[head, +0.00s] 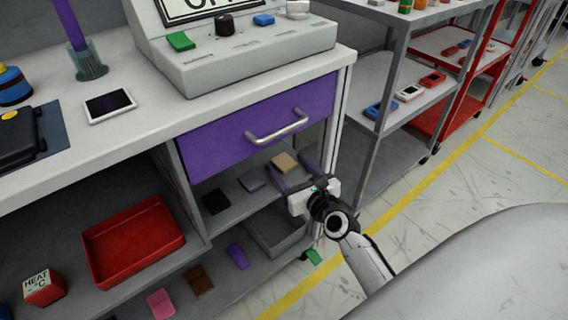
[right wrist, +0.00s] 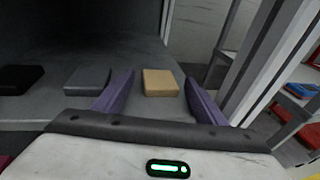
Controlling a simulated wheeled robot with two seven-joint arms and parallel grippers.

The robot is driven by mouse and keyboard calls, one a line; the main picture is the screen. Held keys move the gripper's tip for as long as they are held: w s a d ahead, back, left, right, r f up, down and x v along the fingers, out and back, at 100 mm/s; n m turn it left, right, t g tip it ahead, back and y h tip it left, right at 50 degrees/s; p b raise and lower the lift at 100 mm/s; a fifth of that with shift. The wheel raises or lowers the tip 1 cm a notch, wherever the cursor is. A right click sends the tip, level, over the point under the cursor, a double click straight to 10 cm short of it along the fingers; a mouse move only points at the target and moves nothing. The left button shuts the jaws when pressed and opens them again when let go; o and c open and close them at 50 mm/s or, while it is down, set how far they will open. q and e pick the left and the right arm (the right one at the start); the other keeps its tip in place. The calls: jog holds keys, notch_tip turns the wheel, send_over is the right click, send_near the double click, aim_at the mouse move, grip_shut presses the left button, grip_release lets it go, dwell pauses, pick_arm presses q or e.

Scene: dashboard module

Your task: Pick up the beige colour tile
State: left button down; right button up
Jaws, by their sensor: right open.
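The beige tile (head: 285,162) lies flat on the upper shelf below the purple drawer, at the right end of a row of tiles. In the right wrist view, the beige tile (right wrist: 160,83) sits ahead, framed between the two purple fingers. My right gripper (head: 294,174) is open and empty at the shelf's front edge; its fingers (right wrist: 158,100) stand on either side of the tile's line with gaps showing. I cannot tell whether the fingertips have passed the tile's near edge. My left gripper is not in view.
A grey tile (head: 251,179) and a black tile (head: 215,201) lie left of the beige one. The purple drawer (head: 262,115) is above, and a grey post (right wrist: 236,62) stands close on the right. A red tray (head: 133,246) and grey bin (head: 277,236) are lower.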

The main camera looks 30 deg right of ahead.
jog(key=c, duration=1.2)
